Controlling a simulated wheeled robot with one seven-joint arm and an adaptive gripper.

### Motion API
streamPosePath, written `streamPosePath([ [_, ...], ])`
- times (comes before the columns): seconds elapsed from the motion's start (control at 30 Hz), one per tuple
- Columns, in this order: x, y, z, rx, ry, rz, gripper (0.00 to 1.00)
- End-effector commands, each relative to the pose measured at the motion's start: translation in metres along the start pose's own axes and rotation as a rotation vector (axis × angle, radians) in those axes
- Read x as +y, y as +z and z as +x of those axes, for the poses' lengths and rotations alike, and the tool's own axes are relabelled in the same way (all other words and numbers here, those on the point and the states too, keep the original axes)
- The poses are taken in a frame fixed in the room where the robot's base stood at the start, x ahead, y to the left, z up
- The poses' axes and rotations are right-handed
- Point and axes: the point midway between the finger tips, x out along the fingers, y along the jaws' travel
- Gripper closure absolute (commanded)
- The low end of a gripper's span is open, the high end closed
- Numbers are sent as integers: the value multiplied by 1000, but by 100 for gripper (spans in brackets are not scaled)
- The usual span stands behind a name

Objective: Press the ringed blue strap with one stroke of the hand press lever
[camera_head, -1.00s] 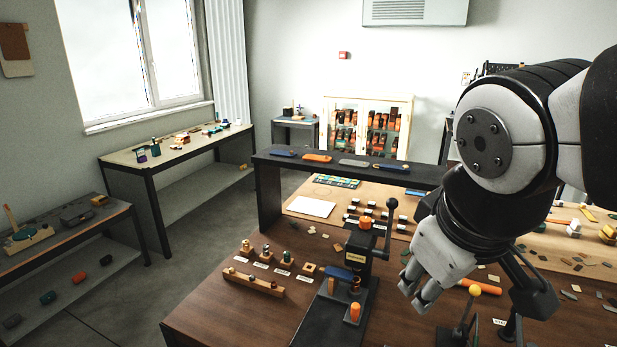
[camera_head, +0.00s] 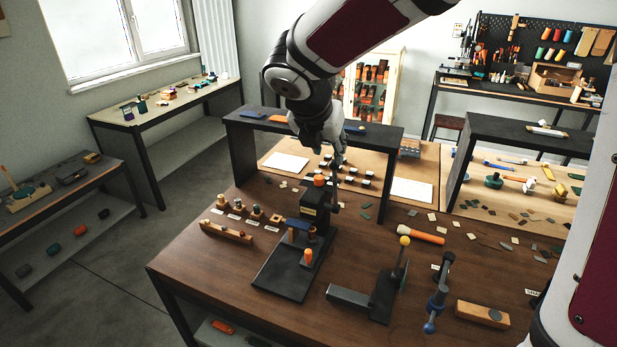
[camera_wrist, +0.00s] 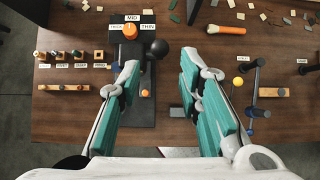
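The hand press (camera_head: 285,277) stands on the brown workbench, with a black base and an orange knob (camera_head: 319,181) on its head. A blue strap (camera_head: 298,223) lies across the press below the head; I cannot make out a ring on it. The lever (camera_head: 336,192) rises on the head's right side. Its black ball (camera_wrist: 158,48) shows in the wrist view. My gripper (camera_wrist: 160,60) is open and empty, its teal fingers apart on either side of the ball in that picture; contact is not visible. In the head view my gripper (camera_head: 336,150) is above the lever, hiding its top.
A black shelf (camera_head: 240,122) with several straps stands behind the press. A stand with a yellow-knobbed lever (camera_head: 404,241), an orange-handled tool (camera_head: 421,235) and a blue clamp-like tool (camera_head: 437,300) are to the right.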

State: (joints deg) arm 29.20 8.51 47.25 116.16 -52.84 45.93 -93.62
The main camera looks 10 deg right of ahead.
Motion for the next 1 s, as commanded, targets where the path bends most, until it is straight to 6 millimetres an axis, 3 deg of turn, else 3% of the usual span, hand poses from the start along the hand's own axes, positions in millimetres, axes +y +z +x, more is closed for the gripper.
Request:
streamPosePath([
  [0.57, 1, 0, 80, -1, -3, 6, 68],
  [0.7, 0, 0, 72, 0, 0, 4, 97],
  [1.0, 1, -4, 70, -3, 0, 2, 97],
])
